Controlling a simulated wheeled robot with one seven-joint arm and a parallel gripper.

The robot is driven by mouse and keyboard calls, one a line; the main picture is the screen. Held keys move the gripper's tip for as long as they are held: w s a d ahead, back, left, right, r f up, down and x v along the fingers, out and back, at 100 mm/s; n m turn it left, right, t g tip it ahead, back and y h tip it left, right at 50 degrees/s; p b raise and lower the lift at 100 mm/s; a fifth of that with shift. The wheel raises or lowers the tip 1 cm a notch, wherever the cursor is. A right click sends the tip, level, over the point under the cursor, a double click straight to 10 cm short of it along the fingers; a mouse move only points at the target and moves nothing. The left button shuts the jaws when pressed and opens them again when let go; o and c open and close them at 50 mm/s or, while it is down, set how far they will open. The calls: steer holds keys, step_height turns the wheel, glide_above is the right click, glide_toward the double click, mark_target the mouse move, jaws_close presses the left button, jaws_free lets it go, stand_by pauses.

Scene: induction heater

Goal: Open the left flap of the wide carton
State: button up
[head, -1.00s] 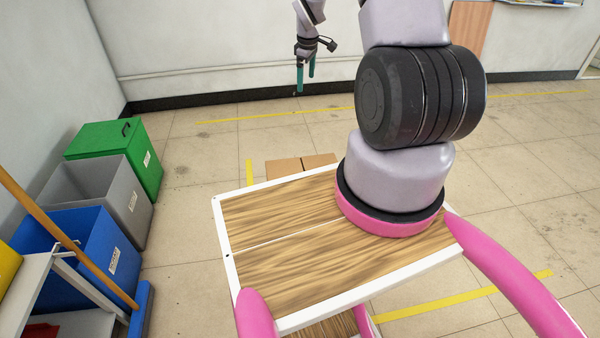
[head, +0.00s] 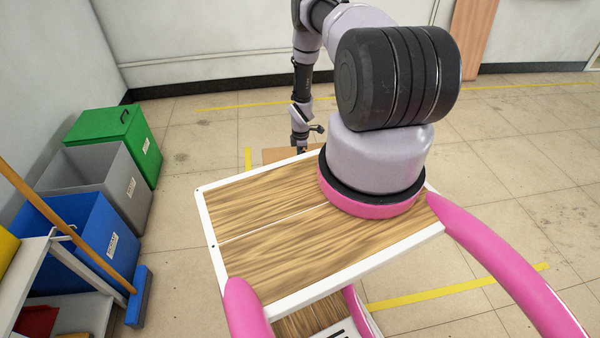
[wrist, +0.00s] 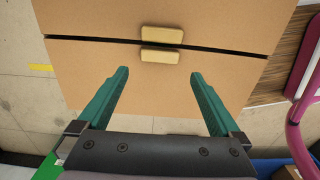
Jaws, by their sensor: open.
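The wide carton (head: 275,156) stands on the floor just beyond my wooden deck, which hides most of it in the head view. In the wrist view its top shows two flaps, lying closed with a narrow dark gap between them. The left flap (wrist: 85,70) is the lower one there, on the side of the bins; the other flap (wrist: 90,18) is above. Each has a small yellowish tab at the seam: the left flap's tab (wrist: 160,56) and the other tab (wrist: 162,34). My gripper (wrist: 160,72) is open and empty over the left flap, its green fingers either side of the left tab's line, short of it.
Green (head: 115,135), grey (head: 105,180) and blue (head: 70,240) bins stand at the left with a broom (head: 138,295) and a shelf (head: 85,315). My deck lies close to the carton's near side. The floor beyond the carton is clear.

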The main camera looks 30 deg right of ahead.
step_height(320, 180, down, 8)
steer(key=shift+c, duration=0.3)
jaws_close()
